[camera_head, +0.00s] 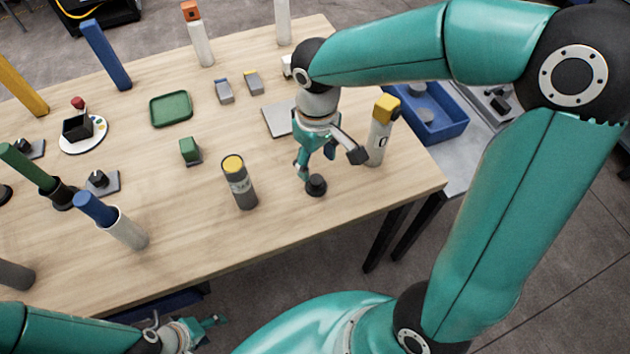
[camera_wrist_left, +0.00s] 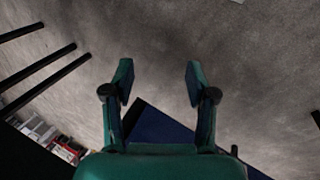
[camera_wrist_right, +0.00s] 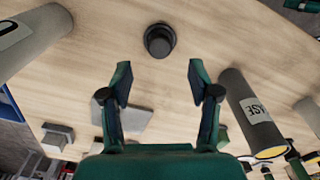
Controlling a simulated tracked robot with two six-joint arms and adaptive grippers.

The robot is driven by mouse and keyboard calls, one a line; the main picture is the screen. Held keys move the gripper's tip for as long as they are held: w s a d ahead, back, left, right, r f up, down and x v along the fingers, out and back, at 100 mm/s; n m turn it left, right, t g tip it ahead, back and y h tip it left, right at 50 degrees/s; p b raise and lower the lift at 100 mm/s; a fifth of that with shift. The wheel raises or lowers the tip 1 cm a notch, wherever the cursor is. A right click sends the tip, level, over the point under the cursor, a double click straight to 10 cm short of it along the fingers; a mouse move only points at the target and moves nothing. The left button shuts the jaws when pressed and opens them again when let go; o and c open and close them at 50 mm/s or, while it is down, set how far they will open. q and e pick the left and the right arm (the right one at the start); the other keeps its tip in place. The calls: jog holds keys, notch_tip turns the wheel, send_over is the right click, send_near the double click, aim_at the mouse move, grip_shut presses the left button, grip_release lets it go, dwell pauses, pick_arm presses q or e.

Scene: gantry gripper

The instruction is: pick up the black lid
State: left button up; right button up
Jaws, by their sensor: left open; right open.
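The small black lid (camera_head: 316,186) lies on the wooden table near its front edge; it is round with a raised knob. In the right wrist view, the black lid (camera_wrist_right: 159,41) is ahead of the fingertips, centred between them. My right gripper (camera_head: 316,164) is open and empty, pointing down just above the lid; its fingers also show in the right wrist view (camera_wrist_right: 160,85). I cannot tell the exact gap to the lid. My left gripper (camera_head: 215,322) is open and empty, low in front of the table; its wrist view (camera_wrist_left: 159,85) shows only floor between the fingers.
A grey cylinder with a yellow top (camera_head: 240,188) stands left of the lid. A white cylinder with a yellow cap (camera_head: 379,140) stands to the right, close to my right gripper. A grey plate (camera_head: 279,119) lies behind. A blue bin (camera_head: 433,128) is beyond the table's right edge.

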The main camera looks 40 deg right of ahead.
aim_at(316, 180)
notch_tip(316, 180, down, 7)
jog(key=shift+f, duration=0.2)
jog(key=c, duration=1)
